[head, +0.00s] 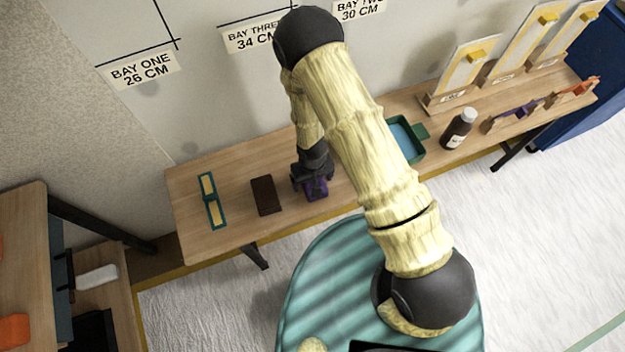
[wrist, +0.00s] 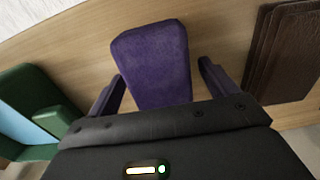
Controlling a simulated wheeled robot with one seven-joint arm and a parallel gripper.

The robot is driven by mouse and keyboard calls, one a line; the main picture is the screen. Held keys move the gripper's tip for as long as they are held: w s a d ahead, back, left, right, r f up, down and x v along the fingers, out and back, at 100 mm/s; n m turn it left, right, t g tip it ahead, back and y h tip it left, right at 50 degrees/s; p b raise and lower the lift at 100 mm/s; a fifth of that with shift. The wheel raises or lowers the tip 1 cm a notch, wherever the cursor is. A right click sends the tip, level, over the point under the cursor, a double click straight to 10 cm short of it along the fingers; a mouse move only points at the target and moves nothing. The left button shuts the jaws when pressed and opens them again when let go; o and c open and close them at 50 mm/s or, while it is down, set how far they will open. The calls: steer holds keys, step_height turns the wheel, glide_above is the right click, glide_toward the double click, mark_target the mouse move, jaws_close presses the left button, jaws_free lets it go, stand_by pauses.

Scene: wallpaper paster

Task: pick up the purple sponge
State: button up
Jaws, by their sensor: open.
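The purple sponge (wrist: 155,62) lies on the wooden table in the wrist view, a rounded block just ahead of my gripper. My gripper (wrist: 156,88) is open, with one finger on each side of the sponge's near end. A gap shows between the sponge and each finger, so neither visibly touches it. The sponge's near edge is hidden behind the gripper body. In the head view my gripper (head: 314,186) is low over the table, and the purple sponge (head: 316,189) shows only partly beneath it.
A dark brown block (head: 266,195) lies close to the left of my gripper in the head view. A teal-and-yellow item (head: 212,201) lies farther left. A green tray (head: 419,151) with blue inside and a dark bottle (head: 459,129) stand to the right. The wall is behind.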

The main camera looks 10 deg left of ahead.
steer(key=shift+c, duration=0.4)
steer(key=c, duration=1)
step_height(320, 180, up, 10)
steer(key=shift+r, duration=0.1)
steer(key=o, duration=0.4)
steer(key=c, duration=0.4)
